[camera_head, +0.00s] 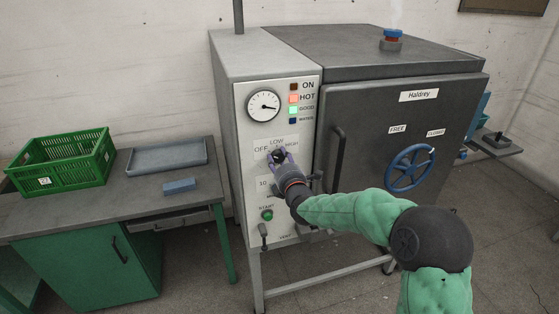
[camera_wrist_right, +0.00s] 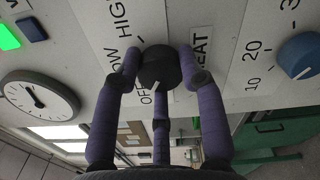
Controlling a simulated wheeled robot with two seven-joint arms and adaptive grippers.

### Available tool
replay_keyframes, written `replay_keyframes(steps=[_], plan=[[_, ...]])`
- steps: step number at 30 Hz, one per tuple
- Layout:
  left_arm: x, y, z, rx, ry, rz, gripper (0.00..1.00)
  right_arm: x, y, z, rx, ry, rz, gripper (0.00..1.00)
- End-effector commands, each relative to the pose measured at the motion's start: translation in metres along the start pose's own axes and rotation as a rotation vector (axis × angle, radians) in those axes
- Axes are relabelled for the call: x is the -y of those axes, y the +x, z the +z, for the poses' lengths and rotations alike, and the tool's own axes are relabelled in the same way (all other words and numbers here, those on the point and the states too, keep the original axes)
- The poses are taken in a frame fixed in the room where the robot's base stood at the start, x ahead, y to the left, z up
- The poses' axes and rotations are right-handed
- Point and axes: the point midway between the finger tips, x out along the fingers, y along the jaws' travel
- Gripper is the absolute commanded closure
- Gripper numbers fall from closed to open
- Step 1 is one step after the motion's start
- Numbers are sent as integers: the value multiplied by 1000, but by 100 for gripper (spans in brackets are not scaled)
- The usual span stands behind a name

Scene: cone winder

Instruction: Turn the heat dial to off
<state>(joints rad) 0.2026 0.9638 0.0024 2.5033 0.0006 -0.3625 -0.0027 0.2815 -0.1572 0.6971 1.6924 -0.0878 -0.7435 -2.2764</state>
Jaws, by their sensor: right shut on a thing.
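The heat dial (camera_wrist_right: 160,68) is a round black knob on the white control panel (camera_head: 252,200), with OFF, LOW and HIGH printed around it. In the right wrist view its white mark appears to point toward the OFF label (camera_wrist_right: 147,97). My right gripper (camera_head: 281,160) is shut on the dial; its purple fingers (camera_wrist_right: 160,85) are around the knob. In the head view the fingers cover much of the dial, so its mark cannot be read there. My left gripper is not in view.
A round gauge (camera_head: 264,107) and lamps labelled ON, HOT and GOOD are above the dial; the red and green lamps glow. A blue knob (camera_wrist_right: 299,55), green start button (camera_head: 267,215) and vertical door handle (camera_head: 337,155) are nearby. A green crate (camera_head: 62,178) is on the left bench.

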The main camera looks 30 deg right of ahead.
Motion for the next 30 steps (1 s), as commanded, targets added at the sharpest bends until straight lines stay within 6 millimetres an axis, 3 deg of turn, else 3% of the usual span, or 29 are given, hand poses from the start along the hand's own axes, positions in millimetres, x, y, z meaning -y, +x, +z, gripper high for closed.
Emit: replay_keyframes(steps=[17, 18, 20, 30], plan=[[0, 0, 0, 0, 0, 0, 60, 3, 0, -1, -3, -30, -6, 93], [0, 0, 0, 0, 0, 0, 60, 3, 0, -1, -3, -30, -6, 51], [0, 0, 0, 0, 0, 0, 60, 3, 0, -1, -2, -30, -5, 36], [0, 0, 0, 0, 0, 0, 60, 1, -1, 0, 0, -30, -1, 36]])
